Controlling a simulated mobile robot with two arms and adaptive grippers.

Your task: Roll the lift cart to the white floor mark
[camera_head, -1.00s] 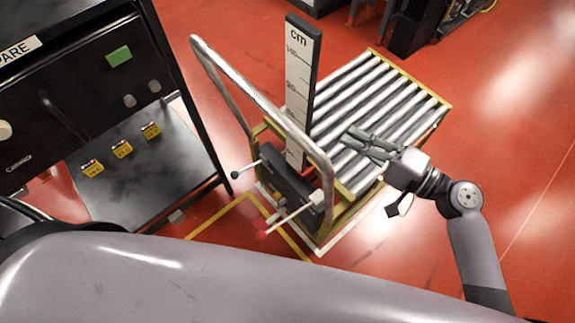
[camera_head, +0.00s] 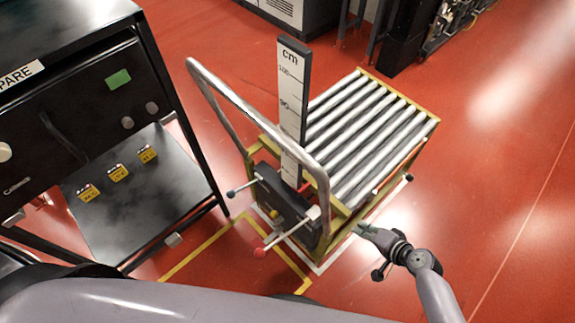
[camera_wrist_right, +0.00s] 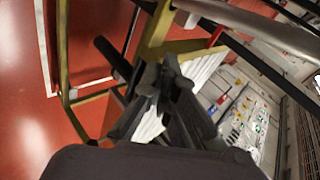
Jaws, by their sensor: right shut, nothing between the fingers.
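The lift cart (camera_head: 340,190) has a yellow frame, a bed of steel rollers (camera_head: 365,120), a tubular push handle (camera_head: 215,95) and an upright cm scale (camera_head: 291,105). It stands upright on the red floor. White floor mark lines (camera_head: 398,190) show beside and in front of its base; the cart hides the rest of the outline. My right gripper (camera_head: 366,231) is shut and empty, just right of the cart's near right corner. In the right wrist view its fingers (camera_wrist_right: 165,85) are close to the yellow frame; I cannot tell if they touch. My left gripper is out of view.
A black rack (camera_head: 150,185) with small yellow-labelled items stands left of the cart. Yellow floor tape (camera_head: 195,252) runs between them. Dark equipment (camera_head: 400,40) stands at the back. The red floor to the right is clear.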

